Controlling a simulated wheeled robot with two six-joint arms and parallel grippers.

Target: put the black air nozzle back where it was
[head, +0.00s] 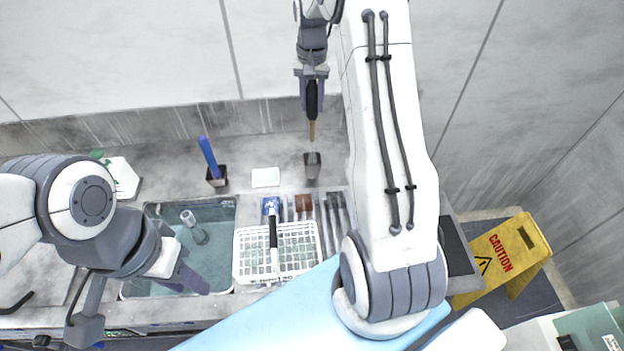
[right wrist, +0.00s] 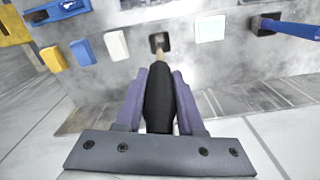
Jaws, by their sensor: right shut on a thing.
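The black air nozzle (head: 312,100) has a thin tan tip and points down from my right gripper (head: 312,88). That gripper is shut on its black body. In the right wrist view the nozzle (right wrist: 160,100) lies between the two purple fingers of the right gripper (right wrist: 161,76). A small black holder (head: 312,168) stands on the back ledge below the tip. It also shows just beyond the tip in the right wrist view (right wrist: 158,38). Whether the tip touches the holder I cannot tell. My left gripper (head: 188,278) is low over the sink; its opening is unclear.
A second black holder (head: 217,180) with a blue handle (head: 208,155) stands left of a white pad (head: 265,177). In front are a water-filled sink (head: 215,262), a white wire basket (head: 300,262) and several small blocks. A yellow caution sign (head: 520,250) stands at right.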

